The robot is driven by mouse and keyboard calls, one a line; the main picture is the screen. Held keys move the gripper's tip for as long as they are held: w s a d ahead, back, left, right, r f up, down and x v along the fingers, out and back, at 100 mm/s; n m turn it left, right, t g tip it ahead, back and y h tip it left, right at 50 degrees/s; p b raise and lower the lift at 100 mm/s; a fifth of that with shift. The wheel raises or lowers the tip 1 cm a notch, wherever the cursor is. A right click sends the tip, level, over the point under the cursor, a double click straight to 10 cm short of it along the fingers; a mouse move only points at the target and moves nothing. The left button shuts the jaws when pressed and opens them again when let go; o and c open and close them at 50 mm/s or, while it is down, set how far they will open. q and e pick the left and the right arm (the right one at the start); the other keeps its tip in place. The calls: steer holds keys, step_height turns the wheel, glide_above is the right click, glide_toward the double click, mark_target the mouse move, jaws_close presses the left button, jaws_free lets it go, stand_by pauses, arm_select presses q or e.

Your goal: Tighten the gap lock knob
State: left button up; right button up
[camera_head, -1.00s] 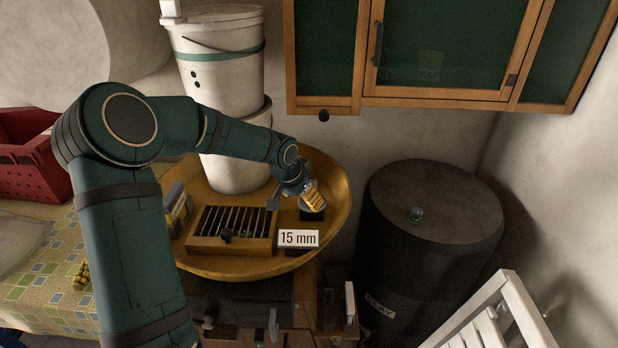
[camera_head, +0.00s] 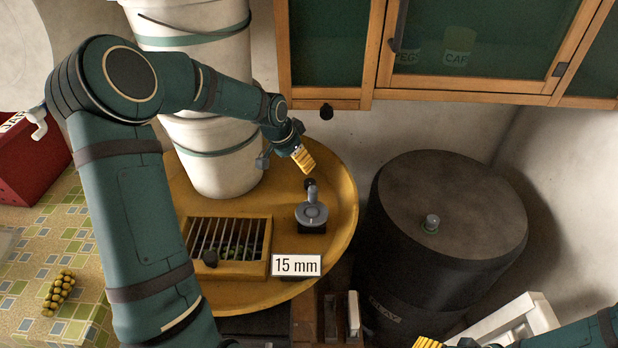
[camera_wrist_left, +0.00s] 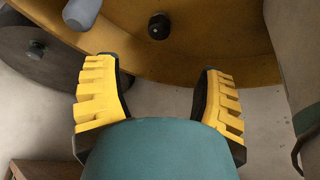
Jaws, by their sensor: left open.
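A grey handled disc (camera_head: 312,212) sits on a dark block on the right of the round yellow pan (camera_head: 345,215). A small black knob (camera_head: 309,184) shows just behind the handle. It also shows in the left wrist view (camera_wrist_left: 158,26), beyond my fingers. I cannot tell which is the gap lock knob. My left gripper (camera_head: 305,160) is open and empty, above and apart from the black knob. My right gripper (camera_head: 428,343) only partly shows at the bottom edge.
A "15 mm" sign (camera_head: 296,265) stands at the pan's front. White stacked buckets (camera_head: 205,60) rise behind my left arm. A dark barrel (camera_head: 440,215) stands right. A wooden cabinet (camera_head: 470,50) hangs above. A patterned table (camera_head: 50,255) is left.

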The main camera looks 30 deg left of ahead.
mark_target(309, 182)
arm_select(q)
steer(key=b+x, duration=0.1)
steer(key=x, duration=1.2)
steer(key=shift+f, duration=0.1)
steer(key=c, duration=1.2)
